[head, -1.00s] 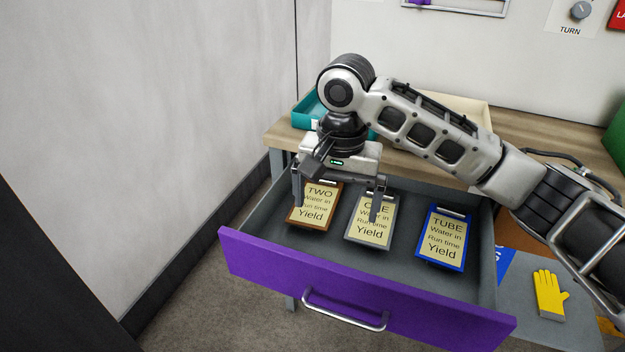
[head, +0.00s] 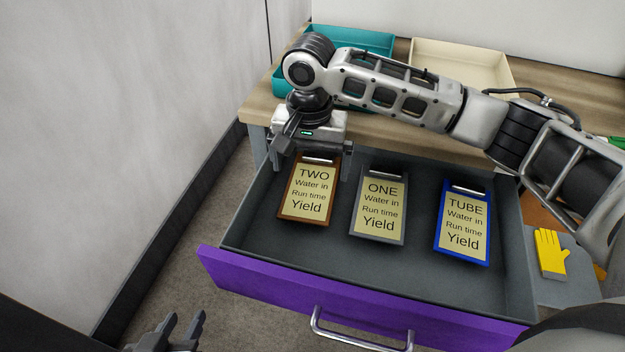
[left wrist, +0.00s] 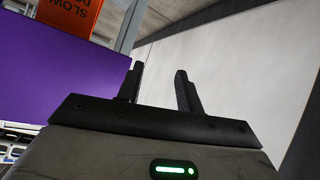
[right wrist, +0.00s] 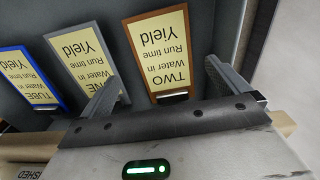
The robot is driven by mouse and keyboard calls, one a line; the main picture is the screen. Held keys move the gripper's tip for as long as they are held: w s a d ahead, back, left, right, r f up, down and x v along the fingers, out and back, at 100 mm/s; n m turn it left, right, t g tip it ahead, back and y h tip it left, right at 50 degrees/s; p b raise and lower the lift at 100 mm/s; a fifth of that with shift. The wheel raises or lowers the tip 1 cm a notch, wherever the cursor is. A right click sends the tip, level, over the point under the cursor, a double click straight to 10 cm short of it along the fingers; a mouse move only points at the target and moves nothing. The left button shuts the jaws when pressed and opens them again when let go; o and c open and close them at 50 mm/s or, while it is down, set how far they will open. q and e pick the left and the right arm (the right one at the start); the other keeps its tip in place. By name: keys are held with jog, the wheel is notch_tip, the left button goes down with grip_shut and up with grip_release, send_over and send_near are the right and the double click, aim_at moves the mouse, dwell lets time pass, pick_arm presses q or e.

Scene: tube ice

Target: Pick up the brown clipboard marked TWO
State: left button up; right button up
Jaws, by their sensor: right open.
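The brown clipboard marked TWO (head: 307,196) lies in the open drawer, leftmost of three. It also shows upside down in the right wrist view (right wrist: 166,50), with its metal clip toward my gripper. My right gripper (head: 311,172) is open and empty above the clip end of this clipboard, at the drawer's back. In the right wrist view its two fingers (right wrist: 162,76) are spread, with the clipboard's clip end between them in the picture. My left gripper (head: 183,332) is low at the left, outside the drawer, open and empty; its fingers also show in the left wrist view (left wrist: 157,84).
The grey clipboard marked ONE (head: 379,207) and the blue one marked TUBE (head: 463,226) lie to the right in the drawer (head: 290,253). The purple drawer front (head: 260,292) faces me. A teal tray (head: 365,42) and a cream tray (head: 465,62) stand on the table.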

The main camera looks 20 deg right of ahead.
aim_at(310, 192)
jog(key=shift+w+f+b, duration=0.25)
jog(key=shift+f, duration=1.45)
jog(key=shift+w+f+b, duration=0.2)
jog(key=shift+f+b, duration=0.05)
jog(key=shift+f, duration=1.45)
jog(key=c, duration=0.7)
